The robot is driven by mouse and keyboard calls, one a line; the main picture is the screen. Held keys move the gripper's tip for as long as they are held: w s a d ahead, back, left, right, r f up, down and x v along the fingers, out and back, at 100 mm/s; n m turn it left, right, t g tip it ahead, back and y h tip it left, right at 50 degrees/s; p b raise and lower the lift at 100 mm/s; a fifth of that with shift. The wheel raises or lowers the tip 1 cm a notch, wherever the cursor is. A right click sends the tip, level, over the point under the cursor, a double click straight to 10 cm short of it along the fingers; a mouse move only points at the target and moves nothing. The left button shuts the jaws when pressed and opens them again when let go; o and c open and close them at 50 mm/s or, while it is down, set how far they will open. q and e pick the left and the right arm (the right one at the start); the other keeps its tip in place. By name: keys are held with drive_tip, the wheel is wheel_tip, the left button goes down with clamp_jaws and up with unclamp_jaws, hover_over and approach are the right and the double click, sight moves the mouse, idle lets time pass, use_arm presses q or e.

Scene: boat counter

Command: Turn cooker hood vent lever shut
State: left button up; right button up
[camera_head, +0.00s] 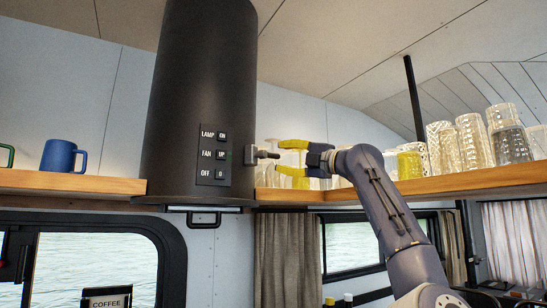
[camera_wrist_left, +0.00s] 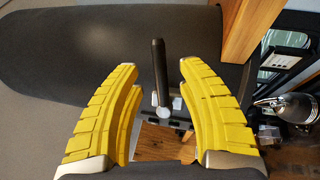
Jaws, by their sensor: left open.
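The cooker hood (camera_head: 190,110) is a dark, tall cylinder in the head view, with a lamp and fan switch panel (camera_head: 214,155) on its front. The vent lever (camera_head: 266,154) sticks out from its right side. In the left wrist view the lever (camera_wrist_left: 158,75) is a dark bar with a pale round part at its near end. My left gripper (camera_head: 282,158) has yellow fingers and is open, just right of the lever. In the left wrist view the lever stands between the open fingers (camera_wrist_left: 158,70), with gaps on both sides. My right gripper is not in view.
A wooden shelf (camera_head: 85,182) runs along the wall on both sides of the hood. A blue mug (camera_head: 62,156) stands on its left part. Several clear glasses (camera_head: 473,140) and a yellow one (camera_head: 409,165) stand on the right part, close to my left arm.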

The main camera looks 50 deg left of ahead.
sight(276, 156)
use_arm(q)
drive_tip(key=shift+x, duration=2.2)
clamp_jaws()
